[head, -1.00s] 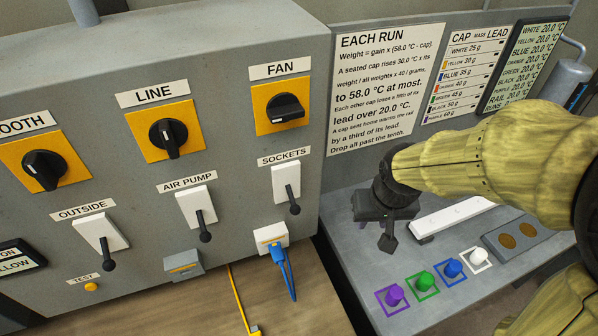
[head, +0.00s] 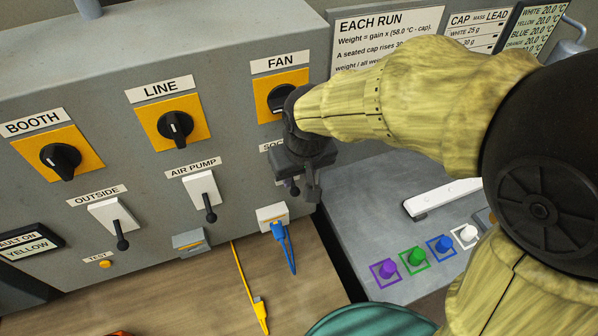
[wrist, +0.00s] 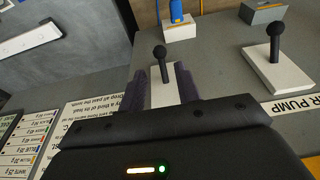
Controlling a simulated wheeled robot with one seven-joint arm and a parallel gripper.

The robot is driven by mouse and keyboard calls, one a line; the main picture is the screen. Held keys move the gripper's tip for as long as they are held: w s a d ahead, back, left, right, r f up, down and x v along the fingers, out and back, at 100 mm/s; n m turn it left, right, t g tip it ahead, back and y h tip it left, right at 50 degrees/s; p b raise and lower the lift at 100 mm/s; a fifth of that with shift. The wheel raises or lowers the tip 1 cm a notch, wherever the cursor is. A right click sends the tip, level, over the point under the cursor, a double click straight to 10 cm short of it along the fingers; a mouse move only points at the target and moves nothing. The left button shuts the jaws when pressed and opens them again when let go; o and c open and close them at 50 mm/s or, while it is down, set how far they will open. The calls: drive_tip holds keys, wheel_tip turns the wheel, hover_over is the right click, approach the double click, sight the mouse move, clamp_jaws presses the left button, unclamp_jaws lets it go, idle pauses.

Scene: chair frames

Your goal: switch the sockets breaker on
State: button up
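The sockets breaker is a white plate with a black ball-ended lever, below the FAN switch. In the wrist view its plate (wrist: 163,92) shows between my fingers, and its lever (wrist: 160,52) stands out beyond them. In the head view my gripper (head: 300,182) covers most of the breaker and of its label. My gripper (wrist: 164,84) is open, one finger on each side of the plate, holding nothing. I cannot tell whether a finger touches the breaker. The lever hung downward before my gripper covered it.
The air pump breaker (head: 202,190) is close on the left, the FAN switch (head: 284,95) just above. A white socket with a blue plug (head: 279,231) is below. The outside breaker (head: 112,220) is farther left. Coloured caps, including a purple one (head: 388,267), stand on the right bench.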

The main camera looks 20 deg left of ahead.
sight(295, 189)
drive_tip(key=b+x, duration=0.5)
drive_tip(key=x, duration=0.2)
drive_tip(key=shift+f, duration=0.3)
drive_tip(key=shift+w+r, duration=0.1)
drive_tip(key=shift+r, duration=0.05)
drive_tip(key=c, duration=0.5)
drive_tip(key=shift+p+v, duration=0.6)
drive_tip(key=shift+v, duration=0.3)
drive_tip(key=shift+d+r+p, duration=0.15)
drive_tip(key=shift+r+p, duration=0.5)
drive_tip(key=shift+r, duration=0.05)
drive_tip(key=shift+r+p, duration=0.65)
drive_tip(key=shift+r, duration=0.2)
